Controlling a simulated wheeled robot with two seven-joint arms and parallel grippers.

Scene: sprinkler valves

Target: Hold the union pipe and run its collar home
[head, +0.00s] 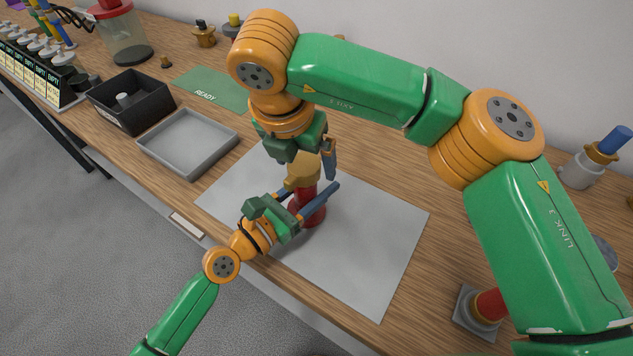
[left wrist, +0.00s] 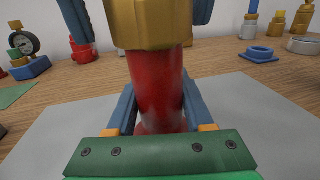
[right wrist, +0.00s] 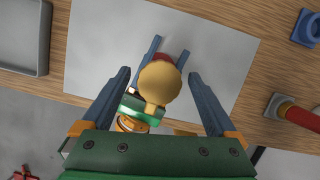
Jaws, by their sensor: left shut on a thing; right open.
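The union pipe is a red upright pipe (left wrist: 157,85) with a brass collar (left wrist: 155,24) around its top; it stands on the grey mat (head: 375,250). In the head view the pipe (head: 309,214) and collar (head: 304,170) are partly hidden by my grippers. My left gripper (head: 314,199) is shut on the red pipe below the collar, coming in from the side. My right gripper (right wrist: 157,77) points down from above, open, with a finger on either side of the collar and visible gaps. The collar's top looks round from above; its thread is hidden.
A grey tray (head: 180,165), a black bin (head: 108,122) and a green READY mat (head: 222,97) lie left of the grey mat. A red pipe on a square base (head: 466,316) and a grey fitting with a blue top (head: 579,173) stand at right. The grey mat's right part is clear.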

